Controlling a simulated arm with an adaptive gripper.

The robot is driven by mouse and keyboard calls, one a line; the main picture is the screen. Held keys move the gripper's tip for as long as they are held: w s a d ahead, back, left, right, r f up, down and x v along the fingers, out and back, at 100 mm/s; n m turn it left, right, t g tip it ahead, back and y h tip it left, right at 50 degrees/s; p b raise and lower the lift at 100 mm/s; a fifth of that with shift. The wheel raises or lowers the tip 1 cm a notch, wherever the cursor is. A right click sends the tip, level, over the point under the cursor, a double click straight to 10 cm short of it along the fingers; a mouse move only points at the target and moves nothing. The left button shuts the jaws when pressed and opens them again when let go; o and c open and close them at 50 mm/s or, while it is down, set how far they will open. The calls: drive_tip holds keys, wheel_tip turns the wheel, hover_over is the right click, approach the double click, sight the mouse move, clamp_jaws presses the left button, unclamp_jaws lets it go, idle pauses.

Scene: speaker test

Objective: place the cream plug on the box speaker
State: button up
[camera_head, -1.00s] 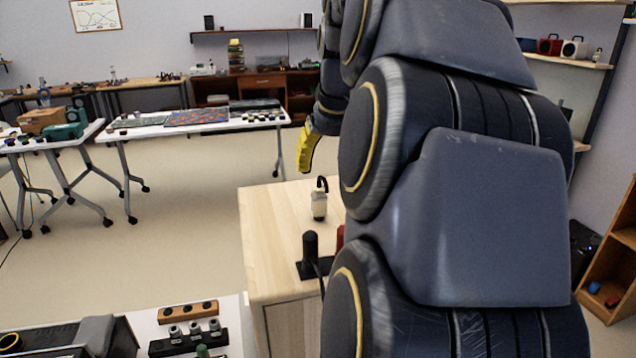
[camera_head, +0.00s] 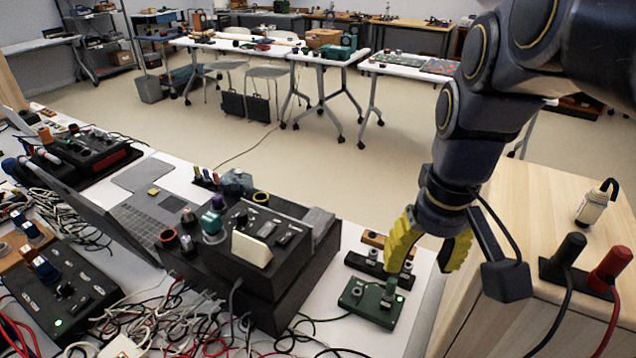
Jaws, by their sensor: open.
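A cream plug-like piece with a black hooked top (camera_head: 592,207) stands upright on the light wooden cabinet at the right. My gripper (camera_head: 423,262) has yellow fingers spread apart and points down. It appears near a green box with small knobs (camera_head: 370,302) on the white table, left of the cabinet and well apart from the cream piece. I see nothing held between the fingers. I cannot tell for sure which thing is the box speaker.
A black plug (camera_head: 570,250) and a red plug (camera_head: 612,262), both cabled, stand on the wooden cabinet (camera_head: 520,200). Black equipment (camera_head: 262,290), a laptop (camera_head: 150,222) and tangled cables (camera_head: 170,335) crowd the white table. Open floor lies behind.

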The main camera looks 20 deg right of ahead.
drive_tip(key=s+a+f+n+g, duration=0.2)
drive_tip(key=s+a+f+n, duration=0.1)
drive_tip(key=s+a+f, duration=0.5)
drive_tip(key=s+a, duration=0.1)
drive_tip(key=s, duration=0.2)
drive_tip(key=shift+a+f+g, duration=0.2)
drive_tip(key=shift+f+g, duration=0.15)
drive_tip(key=shift+g, duration=0.05)
